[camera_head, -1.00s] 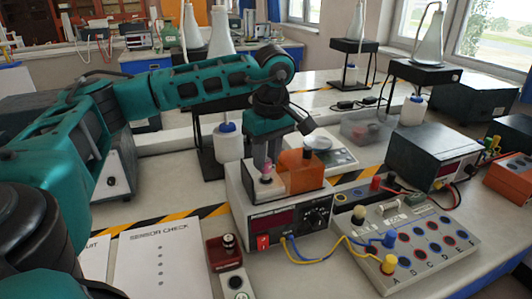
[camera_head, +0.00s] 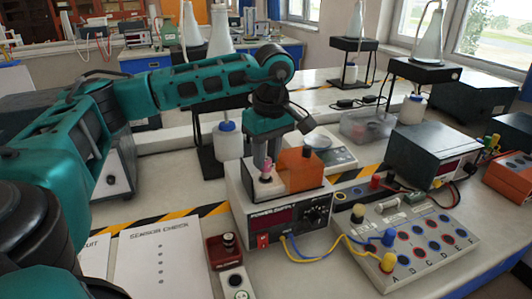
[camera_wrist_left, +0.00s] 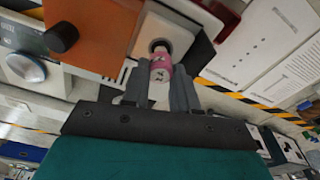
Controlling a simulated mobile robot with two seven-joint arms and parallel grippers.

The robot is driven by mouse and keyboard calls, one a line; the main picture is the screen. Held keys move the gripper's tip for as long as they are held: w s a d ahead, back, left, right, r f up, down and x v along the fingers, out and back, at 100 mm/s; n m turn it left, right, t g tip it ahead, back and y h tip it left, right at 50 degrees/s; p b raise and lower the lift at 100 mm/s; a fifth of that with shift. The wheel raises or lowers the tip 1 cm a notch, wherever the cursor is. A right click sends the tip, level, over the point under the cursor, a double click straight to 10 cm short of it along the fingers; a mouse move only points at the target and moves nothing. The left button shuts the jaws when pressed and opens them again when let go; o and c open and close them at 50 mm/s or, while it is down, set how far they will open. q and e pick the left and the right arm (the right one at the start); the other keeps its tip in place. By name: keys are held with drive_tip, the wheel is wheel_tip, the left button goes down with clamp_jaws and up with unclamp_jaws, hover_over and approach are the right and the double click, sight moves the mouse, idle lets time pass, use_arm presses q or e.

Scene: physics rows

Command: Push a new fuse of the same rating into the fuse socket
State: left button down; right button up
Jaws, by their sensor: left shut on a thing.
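My left gripper (camera_head: 266,158) reaches down over the power supply (camera_head: 275,222) and is shut on a pink fuse (camera_head: 266,168). In the left wrist view the fuse (camera_wrist_left: 160,68) sits between the two grey fingertips, with small dark marks on its face. The fuse socket (camera_wrist_left: 168,34) is a white block with a round dark hole; the fuse is at this hole, lined up closely with it. I cannot tell how deep the fuse goes in. An orange block (camera_head: 301,170) stands right beside the socket. My right gripper is not in view.
A terminal board (camera_head: 412,240) with yellow and blue leads is at the right. Printed sheets (camera_head: 158,262) lie at the left.

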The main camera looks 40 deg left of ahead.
use_arm(q)
drive_tip(key=shift+f+b, duration=0.65)
drive_tip(key=shift+f, duration=0.6)
idle(1.0)
drive_tip(key=c, duration=0.8)
unclamp_jaws()
drive_tip(key=shift+r, duration=0.1)
drive_tip(key=shift+o, duration=0.3)
drive_tip(key=shift+o, duration=1.2)
drive_tip(key=shift+w+r+p, duration=0.1)
drive_tip(key=shift+r+p, duration=0.5)
drive_tip(key=shift+r, duration=0.05)
drive_tip(key=shift+o, duration=0.5)
drive_tip(key=shift+r+p, duration=1.4)
drive_tip(key=shift+r, duration=0.4)
drive_tip(key=shift+r+p, duration=0.3)
drive_tip(key=shift+r, duration=0.5)
drive_tip(key=shift+f, duration=0.1)
